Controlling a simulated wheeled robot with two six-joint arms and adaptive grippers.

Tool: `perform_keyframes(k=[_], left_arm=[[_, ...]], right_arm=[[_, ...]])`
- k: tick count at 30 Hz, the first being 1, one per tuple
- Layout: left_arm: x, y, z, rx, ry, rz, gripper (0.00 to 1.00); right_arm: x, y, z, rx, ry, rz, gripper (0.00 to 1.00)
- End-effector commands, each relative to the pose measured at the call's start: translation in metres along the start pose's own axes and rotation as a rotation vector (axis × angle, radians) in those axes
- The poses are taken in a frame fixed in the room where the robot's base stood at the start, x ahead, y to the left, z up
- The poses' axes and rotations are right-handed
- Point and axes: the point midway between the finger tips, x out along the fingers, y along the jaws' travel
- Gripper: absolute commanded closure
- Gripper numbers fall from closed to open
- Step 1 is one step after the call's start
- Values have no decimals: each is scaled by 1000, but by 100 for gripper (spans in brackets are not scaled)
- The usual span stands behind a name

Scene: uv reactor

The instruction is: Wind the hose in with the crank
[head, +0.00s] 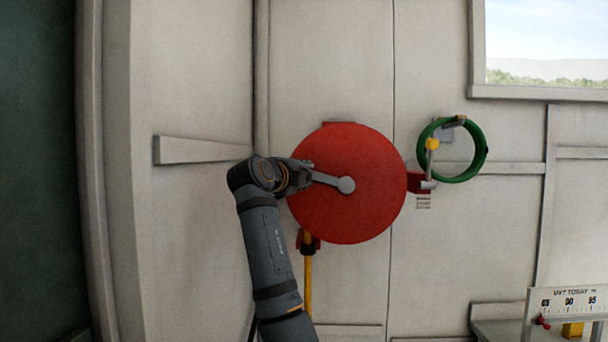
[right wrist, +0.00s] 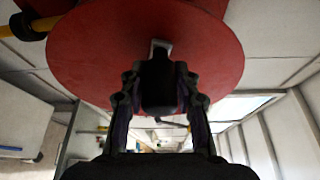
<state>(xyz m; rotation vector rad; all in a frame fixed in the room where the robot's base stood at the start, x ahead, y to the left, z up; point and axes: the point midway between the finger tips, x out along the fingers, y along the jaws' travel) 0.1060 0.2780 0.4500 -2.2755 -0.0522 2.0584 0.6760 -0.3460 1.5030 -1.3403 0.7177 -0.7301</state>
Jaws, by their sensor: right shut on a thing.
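The red round hose reel (head: 365,205) is mounted on the pale wall in the head view. Its grey crank arm (head: 328,180) runs from the hub at the reel's middle to the left. My right gripper (head: 303,173) is at the crank's outer end, over the reel's left edge. In the right wrist view its fingers (right wrist: 158,90) are shut on the dark crank handle (right wrist: 158,78), with the reel behind. The yellow hose (head: 308,285) hangs straight down from a dark and red fitting at the reel's lower left. My left gripper is not in view.
A coiled green hose (head: 483,152) hangs on the wall right of the reel, beside a yellow-topped valve (head: 432,144). A grey wall rail (head: 195,151) is left of my gripper. A white scale board (head: 567,303) stands at the lower right. A window is at the upper right.

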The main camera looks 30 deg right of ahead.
Motion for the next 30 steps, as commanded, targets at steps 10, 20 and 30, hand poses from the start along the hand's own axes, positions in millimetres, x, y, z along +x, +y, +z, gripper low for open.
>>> perform_keyframes(k=[10,20,30], left_arm=[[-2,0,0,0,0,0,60],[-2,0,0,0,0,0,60],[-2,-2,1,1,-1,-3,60]], right_arm=[[0,-5,-1,20,-2,0,100],[0,-4,-1,18,-1,1,47],[-4,-2,0,15,-1,5,46]])
